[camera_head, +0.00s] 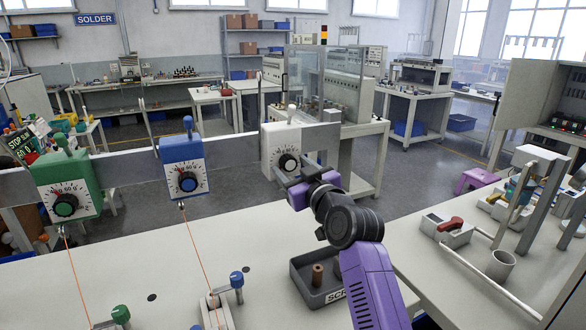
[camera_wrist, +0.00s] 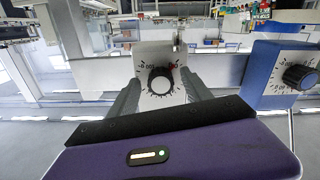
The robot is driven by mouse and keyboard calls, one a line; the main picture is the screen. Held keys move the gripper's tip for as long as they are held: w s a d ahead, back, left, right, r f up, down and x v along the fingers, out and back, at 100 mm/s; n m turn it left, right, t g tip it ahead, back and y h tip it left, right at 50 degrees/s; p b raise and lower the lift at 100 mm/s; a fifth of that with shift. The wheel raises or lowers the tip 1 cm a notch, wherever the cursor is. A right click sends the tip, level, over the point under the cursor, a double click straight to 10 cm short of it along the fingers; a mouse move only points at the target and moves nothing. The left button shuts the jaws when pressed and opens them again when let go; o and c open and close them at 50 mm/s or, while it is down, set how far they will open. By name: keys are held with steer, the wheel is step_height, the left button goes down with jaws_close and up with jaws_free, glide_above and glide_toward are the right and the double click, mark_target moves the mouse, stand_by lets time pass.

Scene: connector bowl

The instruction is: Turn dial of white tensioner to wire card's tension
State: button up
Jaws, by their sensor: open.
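The dial's exact reading is too small to tell. I cannot make out a wire card.
A blue tensioner (camera_head: 185,152) and a green tensioner (camera_head: 62,172) hang left on the rail (camera_head: 130,165), with orange wires running down. The blue one (camera_wrist: 285,75) is at right in the wrist view. A dark scrap tray (camera_head: 308,292) holding a brown spool stands below my arm.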

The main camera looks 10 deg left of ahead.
steer(key=shift+c, duration=0.3)
jaws_close()
steer(key=shift+m, duration=0.3)
steer(key=m+p, duration=0.1)
steer(key=m, duration=0.3)
steer(key=shift+a+r+m, duration=0.1)
steer(key=shift+m, duration=0.3)
steer(key=m+p, duration=0.2)
steer(key=m, duration=0.3)
steer(key=shift+s, duration=0.1)
steer(key=m+p, duration=0.2)
steer(key=m, duration=0.3)
steer(key=shift+a+r+m+p, duration=0.1)
steer(key=shift+r+m+p, duration=0.05)
steer(key=shift+m+p, duration=0.2)
steer(key=m+p, duration=0.2)
steer(key=m, duration=0.3)
steer(key=shift+m+p, duration=0.25)
steer(key=shift+p, duration=0.05)
